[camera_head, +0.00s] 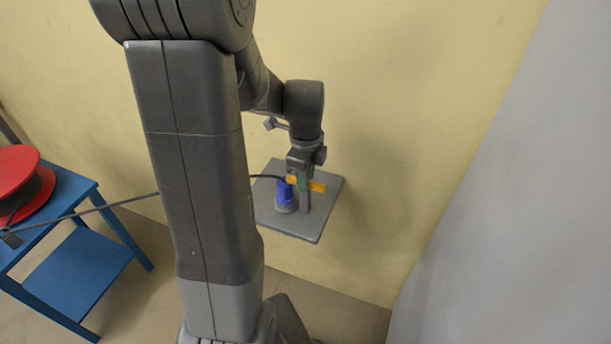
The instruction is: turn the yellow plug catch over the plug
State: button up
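The blue plug (285,191) stands upright in a round grey socket (286,207) on a grey plate. A dark cable runs from the plug's top to the left. The yellow catch (317,187) is a flat bar at the top of a grey post (306,206), just right of the plug. One end of the catch points right, and a short part reaches left near the plug's top. My gripper (303,183) points down at the catch above the post, its greenish fingertips overlapping the bar. The view is too small to tell whether the fingers are closed on it.
The grey plate (325,208) is beside the yellow wall (390,120). A blue table (75,265) with a red cable reel (22,170) stands at the left. A grey wall (510,200) is at the right. My arm hides the middle left.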

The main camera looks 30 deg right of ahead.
notch_tip(320, 180, up, 14)
dwell(0.7)
jog(key=shift+f, duration=0.25)
notch_tip(320, 180, down, 14)
jog(key=shift+r, duration=0.15)
dwell(0.6)
